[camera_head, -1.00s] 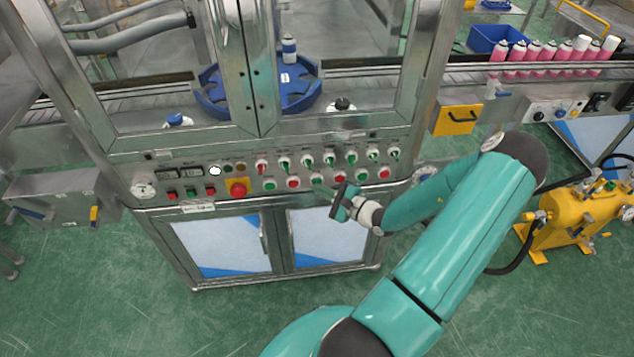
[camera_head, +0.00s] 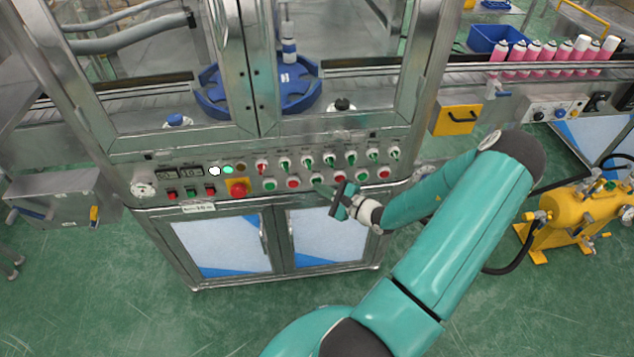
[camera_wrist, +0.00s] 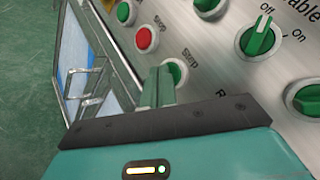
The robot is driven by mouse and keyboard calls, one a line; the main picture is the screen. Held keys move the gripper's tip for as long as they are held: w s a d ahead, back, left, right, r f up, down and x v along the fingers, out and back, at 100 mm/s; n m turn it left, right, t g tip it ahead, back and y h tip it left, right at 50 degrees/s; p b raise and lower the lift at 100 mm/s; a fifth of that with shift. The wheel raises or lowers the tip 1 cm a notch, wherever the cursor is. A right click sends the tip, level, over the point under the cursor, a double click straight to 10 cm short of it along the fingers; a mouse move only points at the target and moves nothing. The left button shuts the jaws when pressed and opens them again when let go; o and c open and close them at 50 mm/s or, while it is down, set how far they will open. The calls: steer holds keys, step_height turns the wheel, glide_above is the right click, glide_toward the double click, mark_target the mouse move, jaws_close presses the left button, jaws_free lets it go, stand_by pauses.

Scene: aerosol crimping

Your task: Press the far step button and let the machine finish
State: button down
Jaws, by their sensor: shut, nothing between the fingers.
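My gripper (camera_head: 341,203) is shut and empty, low in front of the machine's control panel. In the wrist view its fingertips (camera_wrist: 160,78) lie at a green button (camera_wrist: 175,72) with a "Step" label beside it and partly cover it. I cannot tell whether they touch it or how deep it is pressed. In the head view a green button (camera_head: 318,181) in the lower row lies just up and left of my gripper. A red button (camera_wrist: 146,38) labelled "Stop" is beside it. Inside the machine (camera_head: 225,219), a can (camera_head: 288,50) stands on the blue turntable (camera_head: 300,100).
A row of green selector switches (camera_head: 307,160) runs above the buttons. A red emergency knob on a yellow plate (camera_head: 238,189) is at left. Pink cans (camera_head: 535,52) stand on the conveyor at right. A yellow pump unit (camera_head: 575,220) stands on the floor at right.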

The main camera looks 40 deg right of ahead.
steer(key=shift+s+a, duration=0.45)
steer(key=shift+s, duration=0.15)
steer(key=shift+s, duration=0.1)
steer(key=s+a, duration=0.1)
steer(key=s, duration=0.1)
steer(key=s+a, duration=0.1)
steer(key=s, duration=0.1)
steer(key=shift+a, duration=0.4)
stand_by(0.8)
